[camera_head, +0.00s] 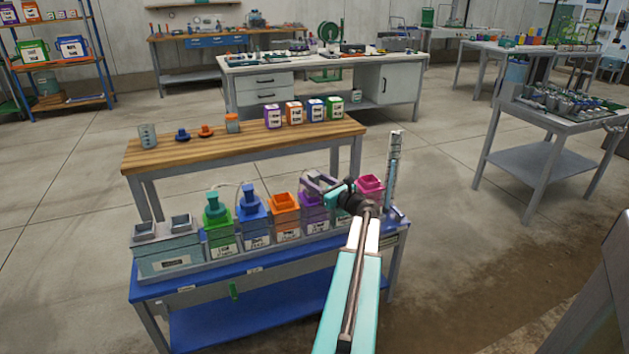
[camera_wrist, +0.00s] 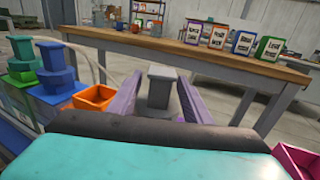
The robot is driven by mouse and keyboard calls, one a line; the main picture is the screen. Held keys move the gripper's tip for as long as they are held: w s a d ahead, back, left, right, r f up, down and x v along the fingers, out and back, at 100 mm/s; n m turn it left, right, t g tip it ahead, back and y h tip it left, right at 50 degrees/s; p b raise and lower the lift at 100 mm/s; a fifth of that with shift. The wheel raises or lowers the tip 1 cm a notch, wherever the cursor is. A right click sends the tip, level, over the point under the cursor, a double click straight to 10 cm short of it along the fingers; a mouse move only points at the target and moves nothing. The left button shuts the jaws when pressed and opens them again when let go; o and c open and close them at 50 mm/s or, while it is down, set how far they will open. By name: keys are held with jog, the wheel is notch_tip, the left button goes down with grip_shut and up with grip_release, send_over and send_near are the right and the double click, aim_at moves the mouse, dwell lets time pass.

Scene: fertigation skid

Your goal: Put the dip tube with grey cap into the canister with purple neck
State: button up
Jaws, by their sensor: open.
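The canister with purple neck (camera_head: 313,215) stands in the row on the blue bench, between the orange-necked and pink-necked ones. My gripper (camera_head: 318,184) is low over it, and its fingers partly cover the neck. In the wrist view the dip tube with grey cap (camera_wrist: 160,86) shows upright between my two spread fingers, with a visible gap on each side. My gripper is open around the cap. The tube below the cap is hidden, so I cannot tell from these views how deep it sits in the purple neck.
Green-capped (camera_head: 217,226) and blue-capped (camera_head: 252,217) canisters and an open orange-necked one (camera_head: 285,215) stand left. An open pink neck (camera_head: 370,185) and a tall clear cylinder (camera_head: 394,165) stand right. A wooden table (camera_head: 225,150) with small containers is behind.

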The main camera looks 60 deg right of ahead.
jog(key=v, duration=1.3)
jog(key=shift+s+a+p, duration=0.15)
jog(key=shift+s+p, duration=0.2)
jog(key=shift+n, duration=0.3)
dwell(0.3)
